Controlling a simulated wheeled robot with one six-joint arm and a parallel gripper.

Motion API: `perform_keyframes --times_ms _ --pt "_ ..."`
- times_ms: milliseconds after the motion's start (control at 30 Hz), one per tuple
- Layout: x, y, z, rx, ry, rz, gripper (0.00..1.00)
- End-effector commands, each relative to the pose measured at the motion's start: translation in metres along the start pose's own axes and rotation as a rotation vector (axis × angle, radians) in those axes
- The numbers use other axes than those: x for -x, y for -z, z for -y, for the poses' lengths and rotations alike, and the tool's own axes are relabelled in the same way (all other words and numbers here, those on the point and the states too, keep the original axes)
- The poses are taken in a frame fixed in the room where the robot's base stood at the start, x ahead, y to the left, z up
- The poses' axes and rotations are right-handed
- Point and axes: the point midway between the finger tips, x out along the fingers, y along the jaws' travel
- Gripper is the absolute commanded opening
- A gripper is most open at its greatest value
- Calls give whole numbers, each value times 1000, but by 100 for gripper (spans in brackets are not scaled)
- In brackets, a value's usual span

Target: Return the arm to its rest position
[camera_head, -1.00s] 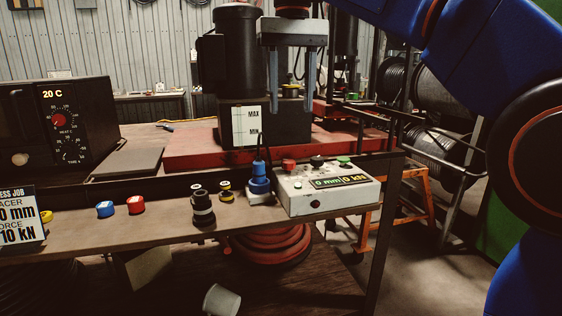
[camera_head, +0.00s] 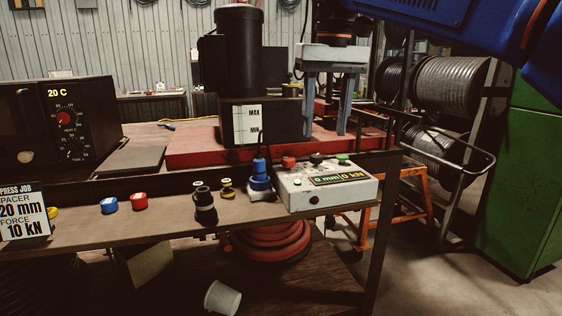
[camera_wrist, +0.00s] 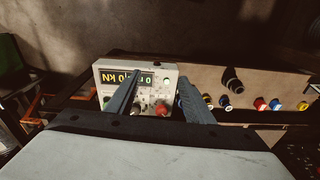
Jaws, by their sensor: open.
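My gripper (camera_head: 343,118) hangs from my blue arm at the upper right of the head view. Its two grey fingers point down and stand apart with nothing between them. It is above and behind the control box (camera_head: 327,186), apart from it. The wrist view shows the fingers (camera_wrist: 158,100) spread, with the white control box (camera_wrist: 137,80) beyond them.
A black motor unit (camera_head: 239,60) stands on a red base (camera_head: 190,146). A heater box (camera_head: 66,120) is at left. Blue (camera_head: 108,205) and red (camera_head: 139,201) spacers and black fittings (camera_head: 204,205) sit on the front shelf. Hose reels and a green cabinet (camera_head: 520,190) are at right.

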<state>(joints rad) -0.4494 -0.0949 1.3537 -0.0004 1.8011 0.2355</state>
Motion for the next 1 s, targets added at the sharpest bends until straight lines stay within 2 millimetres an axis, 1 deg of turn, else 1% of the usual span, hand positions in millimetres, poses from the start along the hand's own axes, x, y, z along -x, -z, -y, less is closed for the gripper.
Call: perform_keyframes --times_ms 33,200,367,567,767,967,1000 --pt "-7 -9 -11 -12 1 -11 48" --pt "-40 -37 -44 -41 3 -56 48" --pt "-75 -66 -71 -67 2 -100 48" --pt "-124 -107 -101 -100 -5 -154 48" --pt "-180 -152 -125 -132 -18 -208 48" --pt "-241 -198 -144 -162 -37 -263 48" --pt "-253 -207 -147 -169 -41 -273 48"
